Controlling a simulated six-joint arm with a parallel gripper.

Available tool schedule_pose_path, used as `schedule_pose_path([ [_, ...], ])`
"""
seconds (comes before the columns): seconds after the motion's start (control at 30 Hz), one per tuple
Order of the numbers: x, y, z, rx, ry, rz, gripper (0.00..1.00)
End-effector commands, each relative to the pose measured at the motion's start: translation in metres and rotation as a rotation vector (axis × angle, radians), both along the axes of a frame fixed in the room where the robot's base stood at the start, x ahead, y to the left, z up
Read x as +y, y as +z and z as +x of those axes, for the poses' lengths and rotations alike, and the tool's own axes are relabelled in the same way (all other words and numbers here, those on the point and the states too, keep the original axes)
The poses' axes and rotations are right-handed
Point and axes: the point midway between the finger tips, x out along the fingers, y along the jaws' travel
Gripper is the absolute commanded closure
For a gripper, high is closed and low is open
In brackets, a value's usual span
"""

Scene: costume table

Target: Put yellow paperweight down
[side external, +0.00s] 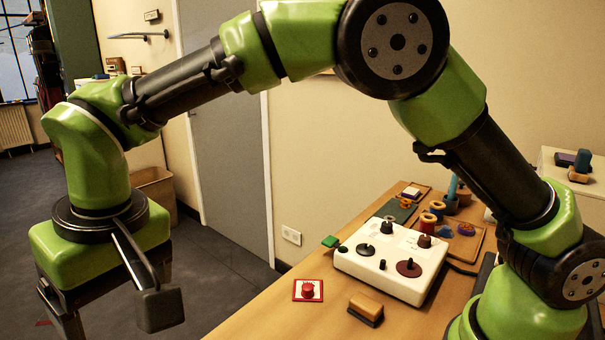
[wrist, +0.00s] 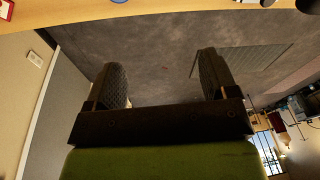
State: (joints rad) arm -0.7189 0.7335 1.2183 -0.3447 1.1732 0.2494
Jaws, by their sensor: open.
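My gripper (wrist: 161,72) is open in the wrist view, with nothing between its two dark ridged fingers and only the grey floor behind them.
The wooden table (side external: 262,318) holds a white box with dark knobs (side external: 388,262), a red knob on a white-and-red square (side external: 308,290), a green block (side external: 330,241), and trays with small items behind. Bare wood shows along the front left. A grey door (side external: 232,120) stands behind.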

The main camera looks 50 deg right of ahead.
Motion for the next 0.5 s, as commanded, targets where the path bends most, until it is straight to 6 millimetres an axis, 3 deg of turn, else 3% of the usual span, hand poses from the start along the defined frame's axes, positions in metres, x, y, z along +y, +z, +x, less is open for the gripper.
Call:
schedule_pose_path([
  [0.03,-0.025,0.026,0.002,-0.021,-0.04,0.032,0.21],
  [0.2,-0.099,0.084,-0.014,-0.082,-0.148,0.113,0.21],
  [0.33,-0.151,0.112,-0.044,-0.143,-0.233,0.165,0.21],
  [0.5,-0.204,0.126,-0.096,-0.237,-0.342,0.22,0.21],
])
